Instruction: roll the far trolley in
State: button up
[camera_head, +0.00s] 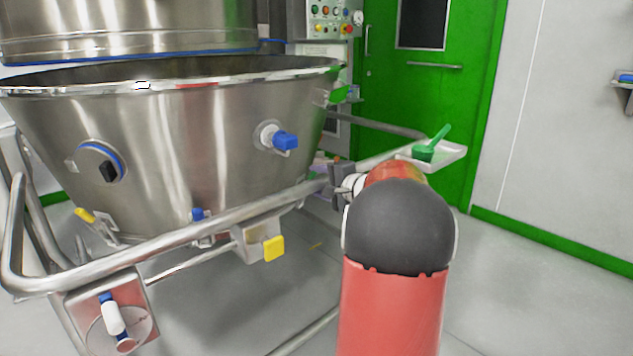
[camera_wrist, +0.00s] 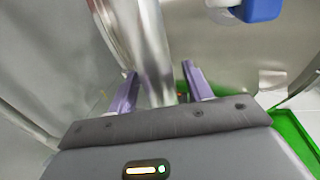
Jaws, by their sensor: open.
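The trolley carries a large steel bowl (camera_head: 210,135) and has a bent tubular push rail (camera_head: 180,230) along its near side. The bowl has blue-capped fittings, and yellow parts show low on the frame. My gripper (camera_head: 335,180) is at the right end of the rail. In the wrist view, the purple fingers of my gripper (camera_wrist: 160,88) stand open on either side of the steel rail (camera_wrist: 152,45), with the tube between them. I cannot tell whether either finger touches it. My arm hides part of the rail's right end in the head view.
A steel vessel (camera_head: 130,28) with a blue edge hangs above the bowl. A green door (camera_head: 425,100) and a control panel (camera_head: 328,20) are behind. A white tray (camera_head: 455,153) with a green scoop (camera_head: 425,152) stands beyond my arm. Floor (camera_head: 530,290) at right is clear.

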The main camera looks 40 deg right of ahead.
jog(key=shift+w+a+f, duration=0.1)
jog(key=shift+w, duration=0.5)
grip_shut()
jog(key=shift+w, duration=0.15)
